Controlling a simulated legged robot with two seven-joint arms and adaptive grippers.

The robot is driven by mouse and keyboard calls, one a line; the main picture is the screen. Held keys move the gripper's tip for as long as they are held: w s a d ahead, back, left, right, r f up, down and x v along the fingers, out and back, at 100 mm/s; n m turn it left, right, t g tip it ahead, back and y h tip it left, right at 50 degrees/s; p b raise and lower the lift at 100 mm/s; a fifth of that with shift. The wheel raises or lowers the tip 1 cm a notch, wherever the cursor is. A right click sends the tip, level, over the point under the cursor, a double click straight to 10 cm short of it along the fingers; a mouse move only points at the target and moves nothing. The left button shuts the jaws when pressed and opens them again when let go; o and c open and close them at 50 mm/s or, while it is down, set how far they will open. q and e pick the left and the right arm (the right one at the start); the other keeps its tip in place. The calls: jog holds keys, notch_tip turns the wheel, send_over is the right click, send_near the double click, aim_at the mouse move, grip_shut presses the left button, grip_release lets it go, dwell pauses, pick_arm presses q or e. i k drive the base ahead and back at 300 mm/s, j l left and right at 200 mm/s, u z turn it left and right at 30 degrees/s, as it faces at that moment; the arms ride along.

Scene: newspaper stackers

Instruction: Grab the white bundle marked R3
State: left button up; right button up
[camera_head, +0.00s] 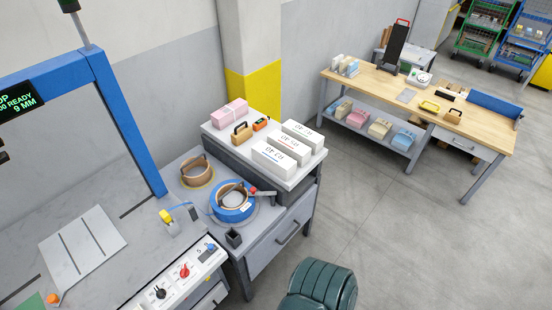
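Three white bundles lie side by side on the raised top of the grey side cabinet: a back one (304,134), a middle one (289,147) and a front one (272,160). Each has dark printing on its face, too small to read, so I cannot tell which is marked R3. Nothing touches them from above. Neither of my grippers is in view.
A pink bundle (230,113) and a wood-handled block (242,132) share that top (291,184). The strapping machine's blue frame (124,122) stands left. A green ribbed object (318,287) stands in front. A wooden bench (484,127) stands right, across open floor.

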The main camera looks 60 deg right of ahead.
aim_at(279, 164)
jog(key=z, duration=2.05)
